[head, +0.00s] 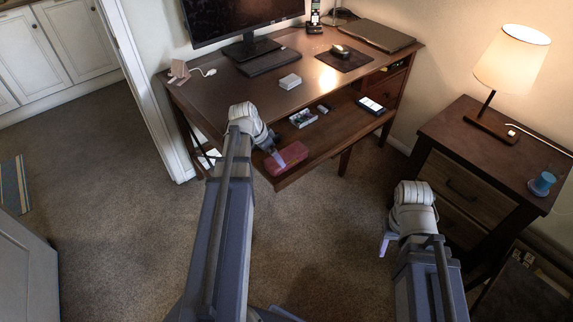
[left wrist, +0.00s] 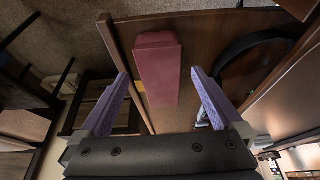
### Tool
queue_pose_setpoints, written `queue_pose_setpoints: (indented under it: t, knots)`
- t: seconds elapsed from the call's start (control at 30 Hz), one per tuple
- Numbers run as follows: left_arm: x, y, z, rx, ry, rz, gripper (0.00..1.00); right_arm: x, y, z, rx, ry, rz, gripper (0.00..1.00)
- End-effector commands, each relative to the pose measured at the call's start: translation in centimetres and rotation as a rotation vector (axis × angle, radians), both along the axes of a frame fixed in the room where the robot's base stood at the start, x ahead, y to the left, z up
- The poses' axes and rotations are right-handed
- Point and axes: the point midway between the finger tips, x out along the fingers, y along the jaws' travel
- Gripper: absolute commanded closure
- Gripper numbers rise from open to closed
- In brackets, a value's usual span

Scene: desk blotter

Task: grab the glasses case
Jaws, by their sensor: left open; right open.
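The glasses case is a dusty-red oblong case (head: 291,158) lying near the front left end of the shelf under the desktop in the head view. It also shows in the left wrist view (left wrist: 158,62), lying lengthwise beyond and between the fingertips. My left gripper (head: 280,156) is over the case, its purple finger hiding part of it. In the left wrist view my left gripper (left wrist: 161,75) is open, one finger on each side of the case's line, holding nothing. My right gripper (head: 386,243) hangs over the carpet, well away from the case, partly hidden by its wrist.
The shelf (head: 337,133) also bears a small patterned box (head: 303,118) and a dark device (head: 370,104). The desktop (head: 235,92) overhangs behind the case. A nightstand (head: 470,150) with a lamp (head: 512,62) and blue cup (head: 541,183) stands right. Carpet is open at left.

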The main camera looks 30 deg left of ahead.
Motion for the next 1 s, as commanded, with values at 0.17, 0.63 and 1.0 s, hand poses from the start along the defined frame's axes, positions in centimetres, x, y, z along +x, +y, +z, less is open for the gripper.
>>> queue_pose_setpoints:
  t: [0.17, 0.63, 1.0]
  knots:
    - [0.2, -0.1, -0.4, 0.0, 0.0, 0.0, 0.0, 0.0, 0.0, -0.4, 0.0, 0.0, 0.0, 0.5]
    - [2.0, -0.9, -4.8, 0.0, 0.0, 0.0, 0.0, 0.0, 0.0, -4.8, 0.0, 0.0, 0.0, 0.5]
    - [2.0, -0.9, -4.6, 0.0, 0.0, 0.0, 0.17, 0.0, 0.0, -4.6, 0.0, 0.0, 0.0, 0.5]
